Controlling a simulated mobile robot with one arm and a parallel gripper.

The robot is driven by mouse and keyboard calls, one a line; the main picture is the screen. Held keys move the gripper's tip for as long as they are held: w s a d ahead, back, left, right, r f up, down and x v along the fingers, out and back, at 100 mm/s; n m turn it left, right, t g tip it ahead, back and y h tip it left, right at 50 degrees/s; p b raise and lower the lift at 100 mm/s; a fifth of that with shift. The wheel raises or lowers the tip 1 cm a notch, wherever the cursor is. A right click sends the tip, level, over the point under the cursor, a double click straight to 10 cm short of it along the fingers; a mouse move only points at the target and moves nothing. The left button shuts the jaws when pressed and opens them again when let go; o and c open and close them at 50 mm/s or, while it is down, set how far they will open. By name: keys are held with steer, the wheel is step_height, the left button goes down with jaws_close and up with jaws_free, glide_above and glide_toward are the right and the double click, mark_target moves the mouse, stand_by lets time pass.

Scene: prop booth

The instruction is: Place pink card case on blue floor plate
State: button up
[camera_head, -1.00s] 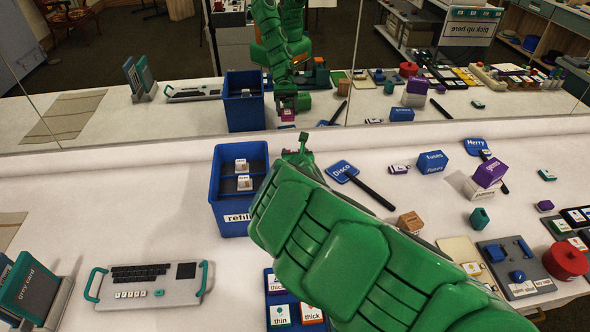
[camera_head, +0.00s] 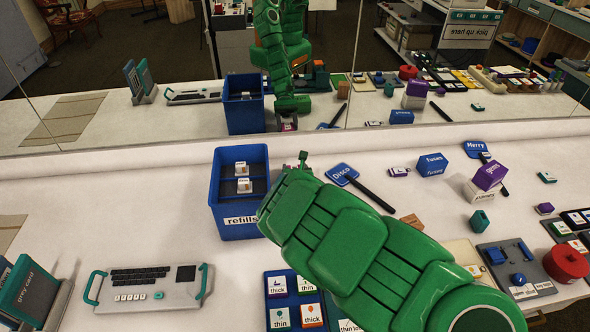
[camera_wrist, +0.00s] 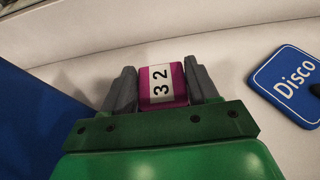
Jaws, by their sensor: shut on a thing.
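The pink card case (camera_wrist: 151,97), with a white label reading 32, is between the two grey fingers of my gripper (camera_wrist: 164,78) in the wrist view. The fingers are shut on it from both sides. In the head view, only the tip of my gripper (camera_head: 303,160) shows beyond my green arm, right of the blue refills bin; the case is hidden there, apart from a small reflection in the mirror. I cannot tell which blue item is the floor plate; a blue tray (camera_head: 294,301) with thick and thin cards lies at the front, partly behind my arm.
The blue refills bin (camera_head: 240,222) stands close left of my gripper. A blue Disco paddle (camera_head: 342,174) lies to its right, also in the wrist view (camera_wrist: 290,86). A mirror runs along the back. A keyboard (camera_head: 150,287) lies front left. Several boxes stand at right.

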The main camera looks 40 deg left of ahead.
mark_target(294, 167)
steer(key=o, duration=1)
steer(key=shift+f, duration=0.1)
steer(key=shift+o, duration=0.2)
steer(key=shift+s+r, duration=0.1)
steer(key=shift+r, duration=0.1)
steer(key=shift+v, duration=1.4)
step_height(294, 167, up, 7)
steer(key=shift+d, duration=0.1)
